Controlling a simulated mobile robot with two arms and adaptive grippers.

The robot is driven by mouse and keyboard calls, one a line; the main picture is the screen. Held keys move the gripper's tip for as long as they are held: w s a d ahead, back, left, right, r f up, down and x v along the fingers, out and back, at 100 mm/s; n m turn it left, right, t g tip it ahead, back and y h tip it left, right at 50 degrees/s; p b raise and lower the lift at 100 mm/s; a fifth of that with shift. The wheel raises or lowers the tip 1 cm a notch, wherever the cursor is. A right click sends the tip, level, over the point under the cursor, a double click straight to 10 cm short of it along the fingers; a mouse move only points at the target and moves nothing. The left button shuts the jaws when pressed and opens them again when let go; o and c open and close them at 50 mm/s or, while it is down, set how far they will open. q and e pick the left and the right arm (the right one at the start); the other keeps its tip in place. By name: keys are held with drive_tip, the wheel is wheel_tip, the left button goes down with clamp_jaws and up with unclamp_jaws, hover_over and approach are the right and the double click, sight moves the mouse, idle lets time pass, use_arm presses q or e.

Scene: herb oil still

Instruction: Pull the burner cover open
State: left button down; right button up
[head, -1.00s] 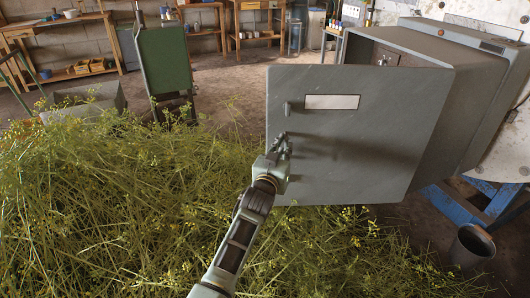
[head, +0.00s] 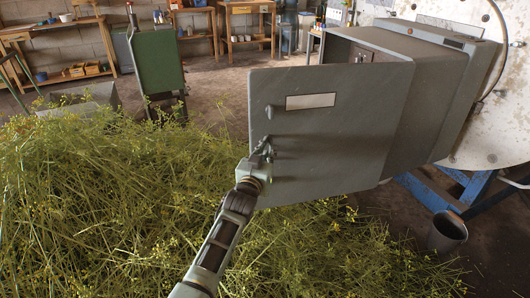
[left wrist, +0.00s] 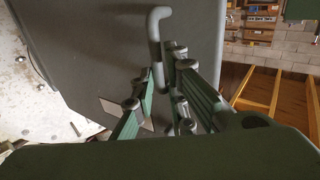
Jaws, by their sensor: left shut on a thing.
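The burner cover (head: 340,155) is a large flat grey door with a pale label plate, standing swung out in front of the grey burner housing (head: 435,100). Its bar handle (head: 269,112) is near its left edge and also shows in the left wrist view (left wrist: 156,30). My left gripper (head: 263,150) is at the lower part of this handle, its fingers (left wrist: 162,95) closed around the bar. The grip point itself is partly hidden by the fingers. My right gripper is not in view.
Cut herbs (head: 110,190) fill the lower left, close under my left arm and the cover. A dark bucket (head: 447,234) stands at the lower right beside a blue stand (head: 425,190). A green panel (head: 156,62) and wooden benches (head: 55,60) are farther back.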

use_arm(q)
drive_tip(key=shift+s+d+r, duration=0.1)
drive_tip(key=shift+d+r, duration=0.05)
drive_tip(key=shift+d, duration=0.3)
drive_tip(key=shift+s+d+r, duration=0.1)
drive_tip(key=shift+d+r, duration=0.05)
drive_tip(key=shift+d, duration=0.25)
drive_tip(key=c, duration=2.1)
unclamp_jaws()
drive_tip(key=shift+o, duration=1.2)
drive_tip(key=shift+w+d, duration=0.1)
drive_tip(key=shift+d, duration=0.25)
drive_tip(key=shift+f, duration=0.1)
drive_tip(key=a+v, duration=0.1)
drive_tip(key=v, duration=1.1)
drive_tip(key=shift+f, duration=0.25)
